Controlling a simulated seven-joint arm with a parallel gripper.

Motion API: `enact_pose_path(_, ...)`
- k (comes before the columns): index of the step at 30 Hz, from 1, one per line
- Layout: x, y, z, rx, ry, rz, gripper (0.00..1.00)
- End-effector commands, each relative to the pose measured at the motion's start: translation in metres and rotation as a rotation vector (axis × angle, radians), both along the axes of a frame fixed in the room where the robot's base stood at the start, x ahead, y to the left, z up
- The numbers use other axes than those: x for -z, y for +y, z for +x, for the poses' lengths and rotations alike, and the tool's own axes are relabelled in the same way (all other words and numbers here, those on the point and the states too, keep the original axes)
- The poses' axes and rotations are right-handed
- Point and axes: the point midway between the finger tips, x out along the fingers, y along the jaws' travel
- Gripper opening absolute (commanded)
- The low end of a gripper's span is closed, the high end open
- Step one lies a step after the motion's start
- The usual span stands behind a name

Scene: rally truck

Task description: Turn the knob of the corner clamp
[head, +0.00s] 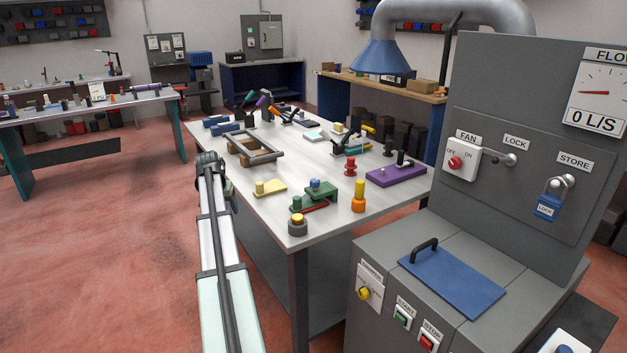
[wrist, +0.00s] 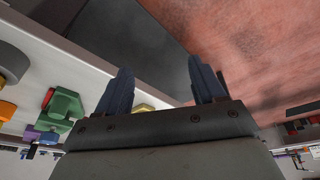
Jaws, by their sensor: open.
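A green block-like fixture (head: 322,194) with a blue knob (head: 315,183) on top stands near the table's front edge; I cannot tell for sure that it is the corner clamp. A green fixture also shows at the left of the wrist view (wrist: 62,105). A wooden frame with grey bars (head: 256,148) lies farther back on the table. My gripper (wrist: 163,85) is open and empty, its two dark fingers apart over the table edge and floor. In the head view my arm reaches the table's left edge; its fingers cannot be made out there.
On the table (head: 262,212), a yellow plate with a knob (head: 269,188), a grey and yellow knob (head: 297,225), an orange and yellow post (head: 358,197), a red knob (head: 350,166) and a purple block (head: 397,175) stand around the green fixture. A grey control cabinet (head: 405,225) is at right.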

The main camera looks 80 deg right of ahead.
Motion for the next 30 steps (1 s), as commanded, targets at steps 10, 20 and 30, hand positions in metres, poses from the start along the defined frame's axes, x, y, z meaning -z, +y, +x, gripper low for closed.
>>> enact_pose_path(10,-0.097,-0.119,-0.148,0.290,-0.024,-0.061,0.69)
enact_pose_path(20,-0.153,-0.163,-0.245,0.453,-0.034,-0.096,0.69)
enact_pose_path(30,-0.136,-0.174,-0.258,0.469,-0.034,-0.100,0.69)
